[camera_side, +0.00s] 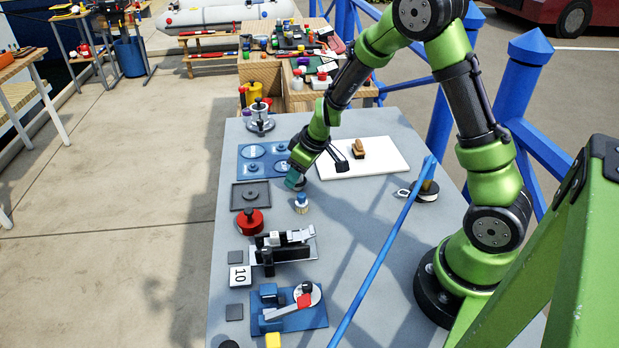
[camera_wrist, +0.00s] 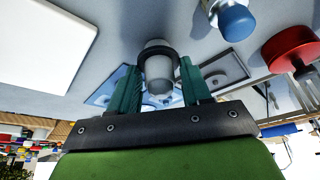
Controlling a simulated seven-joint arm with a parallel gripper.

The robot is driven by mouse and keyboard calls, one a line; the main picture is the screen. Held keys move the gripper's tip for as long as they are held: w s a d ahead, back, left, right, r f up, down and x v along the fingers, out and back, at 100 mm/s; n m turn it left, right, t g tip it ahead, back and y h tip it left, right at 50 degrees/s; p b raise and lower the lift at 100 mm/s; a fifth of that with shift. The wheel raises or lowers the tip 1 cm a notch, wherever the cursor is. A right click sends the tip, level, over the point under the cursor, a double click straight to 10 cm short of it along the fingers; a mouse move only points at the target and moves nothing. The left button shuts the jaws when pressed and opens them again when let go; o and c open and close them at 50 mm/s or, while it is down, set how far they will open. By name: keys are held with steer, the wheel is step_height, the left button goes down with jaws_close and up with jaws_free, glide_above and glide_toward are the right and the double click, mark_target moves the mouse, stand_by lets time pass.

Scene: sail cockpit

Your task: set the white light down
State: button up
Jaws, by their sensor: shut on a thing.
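The white light (camera_wrist: 158,68) is a small white cylinder with a dark ring around its end, seen in the wrist view. My gripper (camera_wrist: 160,85) is shut on it, with one teal finger on each side. In the side view my gripper (camera_side: 295,181) is low over the grey table, between the blue plate and the white board. The light is mostly hidden there, and I cannot tell whether it touches the table.
A blue plate (camera_side: 242,153) with round places lies left of my gripper. A blue-topped white piece (camera_side: 301,203) stands close in front. A red knobbed piece (camera_side: 250,222) and dark square tray (camera_side: 236,197) are nearby. The white board (camera_side: 390,163) carries a brown object.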

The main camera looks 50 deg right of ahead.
steer(key=o, duration=1)
steer(key=shift+o, duration=0.2)
steer(key=shift+r, duration=0.2)
steer(key=a+v, duration=0.1)
steer(key=v, duration=1)
steer(key=s+a+r+m+t, duration=0.1)
steer(key=s+a+r+m, duration=0.2)
steer(key=s+r, duration=0.3)
steer(key=s+a+r+m+t+y, duration=0.1)
steer(key=s+a+r+m, duration=0.1)
steer(key=s+a+r, duration=0.3)
steer(key=s+a, duration=0.1)
steer(key=s, duration=0.3)
steer(key=shift+s+r+m+t, duration=0.35)
steer(key=shift+s+m+t, duration=0.05)
